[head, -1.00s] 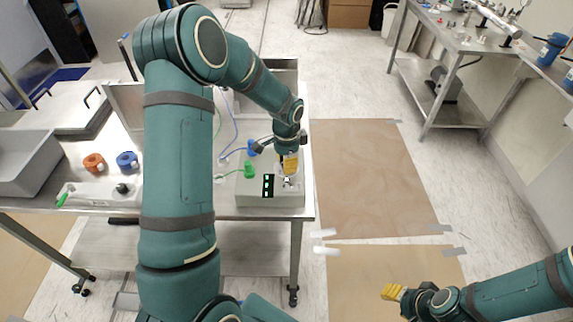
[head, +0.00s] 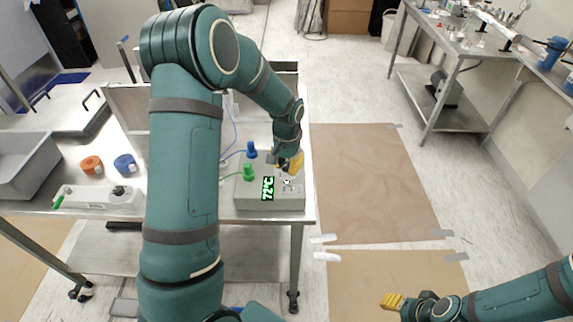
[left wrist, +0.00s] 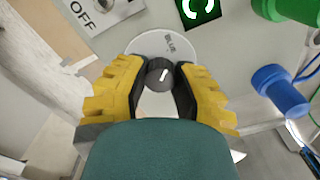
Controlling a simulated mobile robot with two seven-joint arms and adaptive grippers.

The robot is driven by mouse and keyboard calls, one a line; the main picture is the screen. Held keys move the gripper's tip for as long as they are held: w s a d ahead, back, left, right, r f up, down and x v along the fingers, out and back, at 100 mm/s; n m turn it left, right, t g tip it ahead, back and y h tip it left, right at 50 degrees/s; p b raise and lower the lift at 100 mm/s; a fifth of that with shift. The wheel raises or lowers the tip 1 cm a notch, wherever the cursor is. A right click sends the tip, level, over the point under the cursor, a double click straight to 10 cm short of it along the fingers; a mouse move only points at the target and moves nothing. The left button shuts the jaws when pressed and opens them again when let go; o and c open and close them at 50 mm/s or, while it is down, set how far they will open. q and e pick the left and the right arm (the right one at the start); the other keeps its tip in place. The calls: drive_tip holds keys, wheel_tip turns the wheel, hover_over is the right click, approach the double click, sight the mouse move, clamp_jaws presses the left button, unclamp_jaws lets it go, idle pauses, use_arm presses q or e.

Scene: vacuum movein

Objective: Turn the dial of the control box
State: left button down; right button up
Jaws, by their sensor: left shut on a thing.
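The control box (head: 250,200) is a grey box on the front right of the steel table, with a lit green display (head: 268,188). Its dial (left wrist: 160,72) is a small black knob with a white mark, on a pale disc lettered "BLUE". My left gripper (head: 291,162) reaches down over the box; in the left wrist view its yellow fingers (left wrist: 158,80) are shut on the dial, one on each side. In the head view the gripper hides the dial. My right gripper (head: 392,301) hangs at lower right, away from the table; its jaw gap is unclear.
A green plug (head: 249,172) and a blue plug (head: 251,149) with cables stand on the box beside my left gripper. An "OFF" plate (left wrist: 100,12) is near the dial. Orange (head: 92,165) and blue (head: 125,163) rings and a power strip (head: 92,196) lie at left.

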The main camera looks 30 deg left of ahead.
sight(287, 165)
idle(0.4)
use_arm(q)
drive_tip(key=c, duration=0.7)
unclamp_jaws()
drive_tip(key=shift+r, duration=0.1)
wheel_tip(287, 165, up, 12)
drive_tip(key=shift+f, duration=0.1)
